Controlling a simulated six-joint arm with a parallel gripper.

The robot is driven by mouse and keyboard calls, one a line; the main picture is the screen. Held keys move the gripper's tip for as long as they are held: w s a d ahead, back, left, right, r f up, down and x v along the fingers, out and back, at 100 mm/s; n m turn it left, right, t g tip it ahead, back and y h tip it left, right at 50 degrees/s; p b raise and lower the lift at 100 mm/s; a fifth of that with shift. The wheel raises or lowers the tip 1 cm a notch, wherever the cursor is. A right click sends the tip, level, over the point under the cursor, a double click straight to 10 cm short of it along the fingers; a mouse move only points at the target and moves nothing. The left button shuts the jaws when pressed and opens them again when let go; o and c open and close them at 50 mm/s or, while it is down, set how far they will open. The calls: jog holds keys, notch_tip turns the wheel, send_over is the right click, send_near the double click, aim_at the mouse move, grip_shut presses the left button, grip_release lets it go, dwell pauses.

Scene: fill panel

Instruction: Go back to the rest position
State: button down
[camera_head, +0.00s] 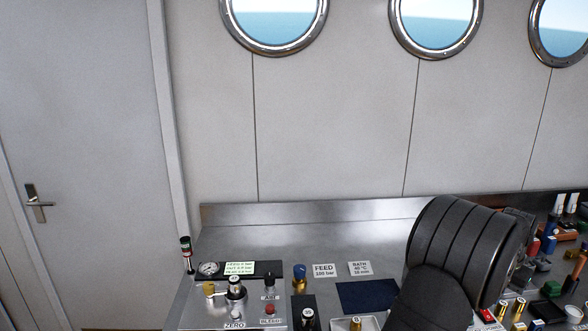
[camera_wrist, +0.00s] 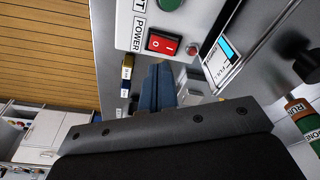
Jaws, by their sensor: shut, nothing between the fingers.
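My gripper (camera_wrist: 157,72) shows in the wrist view as two dark blue-grey fingers beyond my black wrist housing. The fingers are together, with nothing seen between them. They are beside a white panel box (camera_wrist: 140,28) with a red POWER switch (camera_wrist: 165,43); I cannot tell whether they touch anything. In the head view my black ribbed arm stands at the lower right over the bench (camera_head: 370,234), and the gripper is hidden there.
A steel panel (camera_head: 192,314) with a gauge (camera_head: 208,268), valves and knobs sits at the bench's left. Small fittings crowd the right. The bench's back middle is clear.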

notch_tip(320, 180, down, 5)
jog(key=shift+r, duration=0.2)
jog(key=shift+r, duration=0.1)
notch_tip(320, 180, up, 11)
jog(key=a+n, duration=0.1)
jog(key=n, duration=0.2)
jog(key=shift+w+a+h, duration=0.2)
jog(key=shift+a+h, duration=0.1)
jog(key=shift+a, duration=0.05)
dwell(0.9)
